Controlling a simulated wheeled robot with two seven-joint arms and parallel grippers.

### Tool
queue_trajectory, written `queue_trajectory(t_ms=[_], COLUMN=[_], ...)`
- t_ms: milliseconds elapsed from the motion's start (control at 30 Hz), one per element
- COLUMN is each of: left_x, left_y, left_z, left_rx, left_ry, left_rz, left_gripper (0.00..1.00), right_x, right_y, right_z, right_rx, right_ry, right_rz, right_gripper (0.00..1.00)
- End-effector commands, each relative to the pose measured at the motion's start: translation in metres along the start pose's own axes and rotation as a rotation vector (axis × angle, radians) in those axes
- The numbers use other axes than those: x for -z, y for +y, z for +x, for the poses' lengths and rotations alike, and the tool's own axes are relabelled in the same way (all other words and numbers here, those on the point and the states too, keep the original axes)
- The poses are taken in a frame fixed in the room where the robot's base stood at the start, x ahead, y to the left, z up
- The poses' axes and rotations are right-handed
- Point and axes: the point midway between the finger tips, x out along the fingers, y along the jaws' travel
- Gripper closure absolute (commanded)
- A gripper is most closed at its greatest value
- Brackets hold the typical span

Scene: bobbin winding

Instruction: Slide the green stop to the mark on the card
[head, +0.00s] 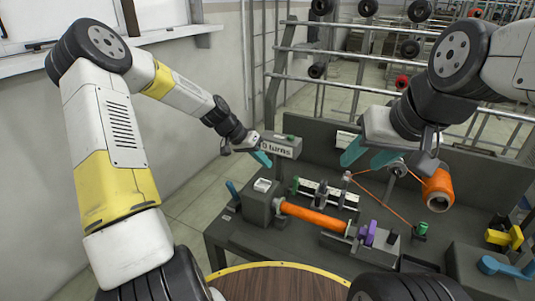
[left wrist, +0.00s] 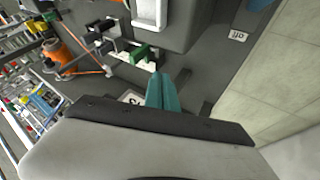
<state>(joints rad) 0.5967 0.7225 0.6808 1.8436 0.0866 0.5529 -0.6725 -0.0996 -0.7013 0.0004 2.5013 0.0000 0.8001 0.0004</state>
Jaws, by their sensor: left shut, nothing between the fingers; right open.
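The green stop (head: 295,184) sits near the left end of a dark rail with a white strip (head: 338,197) along it, behind the orange roller. In the left wrist view the green stop (left wrist: 143,53) shows as a small block just beyond my fingertips. My left gripper (head: 262,158) is shut and empty, up and to the left of the stop. Its teal fingers (left wrist: 167,92) are together and apart from the stop. A white card (left wrist: 131,97) is partly hidden by them; its mark cannot be read. My right gripper (head: 368,155) is open and empty above the back of the bench.
A grey "turns" display (head: 276,146) stands close to my left gripper. The orange roller (head: 315,217), a purple lever (head: 371,232) and a grey block (head: 258,207) crowd the rail. An orange thread runs from the spool (head: 438,190) across the right side.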

Motion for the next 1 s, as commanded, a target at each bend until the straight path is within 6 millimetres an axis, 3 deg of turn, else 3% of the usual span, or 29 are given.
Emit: queue_trajectory(t_ms=[300,600,1000], left_x=[-0.001,-0.001,-0.001], left_y=[0.001,0.033,0.036], left_z=[0.07,0.083,0.084], left_rx=[-0.002,0.001,0.001], left_ry=[-0.003,-0.002,-0.002], left_rz=[0.0,0.001,-0.001], left_gripper=[1.0,1.0,1.0], right_x=[0.0,0.001,0.001], right_y=[0.0,0.0,0.0], right_z=[0.0,0.0,0.0], right_rx=[0.0,0.0,0.0], right_ry=[0.0,0.0,0.0], right_rz=[0.0,0.0,0.0], right_gripper=[0.54,0.54,0.54])
